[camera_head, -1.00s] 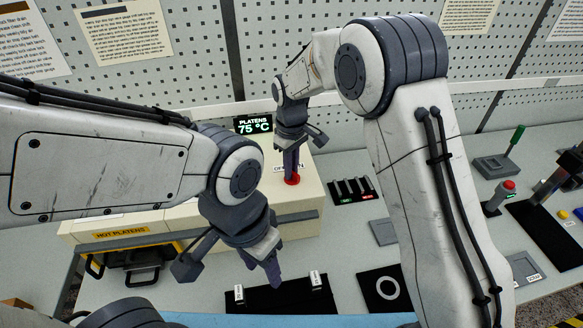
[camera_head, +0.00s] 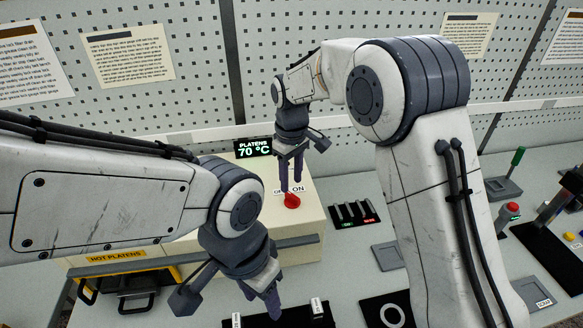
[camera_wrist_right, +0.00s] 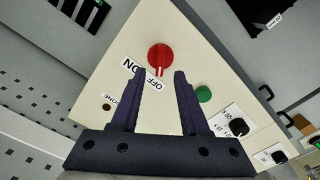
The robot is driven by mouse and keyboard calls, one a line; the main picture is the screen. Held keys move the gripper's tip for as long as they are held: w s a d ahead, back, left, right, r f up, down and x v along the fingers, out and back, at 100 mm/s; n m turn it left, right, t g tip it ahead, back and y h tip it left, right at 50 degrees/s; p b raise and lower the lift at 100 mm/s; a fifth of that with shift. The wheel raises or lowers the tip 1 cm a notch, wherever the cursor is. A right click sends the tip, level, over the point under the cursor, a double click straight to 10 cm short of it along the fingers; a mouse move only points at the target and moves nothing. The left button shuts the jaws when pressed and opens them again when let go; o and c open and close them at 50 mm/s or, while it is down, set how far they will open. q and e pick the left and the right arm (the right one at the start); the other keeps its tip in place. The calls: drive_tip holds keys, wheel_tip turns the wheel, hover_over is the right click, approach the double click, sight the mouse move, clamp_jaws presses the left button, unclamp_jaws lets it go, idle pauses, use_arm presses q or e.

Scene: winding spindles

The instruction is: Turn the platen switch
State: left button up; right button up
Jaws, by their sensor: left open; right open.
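The red platen switch (camera_head: 291,201) stands on the cream hot platens housing (camera_head: 250,208). In the right wrist view the red knob (camera_wrist_right: 160,57) shows just beyond and between my fingertips, its white mark pointing toward the OFF label (camera_wrist_right: 157,84). The ON label (camera_wrist_right: 133,66) lies beside it. My right gripper (camera_head: 291,187) is open above the knob, fingers pointing down, apart from it and holding nothing. My left gripper (camera_head: 265,303) is open and empty in front of the housing. The platens display (camera_head: 253,147) reads 70 °C.
A black panel with several switches (camera_head: 355,213) lies right of the housing. A green button (camera_wrist_right: 204,94) and black knobs (camera_wrist_right: 238,127) sit on the housing. A black mat with a ring (camera_head: 390,314) lies in front. A perforated wall (camera_head: 200,60) stands behind.

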sight(291, 194)
wheel_tip(291, 194, up, 6)
drive_tip(key=shift+b, duration=0.45)
drive_tip(key=shift+s, duration=0.1)
drive_tip(key=s+d+f+b, duration=0.1)
drive_tip(key=s+f, duration=0.1)
drive_tip(key=s, duration=0.8)
drive_tip(key=s+d+f+m+b, duration=0.1)
drive_tip(key=s+d+f, duration=0.1)
drive_tip(key=s, duration=0.8)
drive_tip(key=s+d+f+m+y+b, duration=0.1)
drive_tip(key=s+f, duration=0.3)
drive_tip(key=s, duration=0.6)
drive_tip(key=shift+s+d+f+b, duration=0.15)
drive_tip(key=shift+s+d+b, duration=0.1)
drive_tip(key=shift+d+b, duration=0.3)
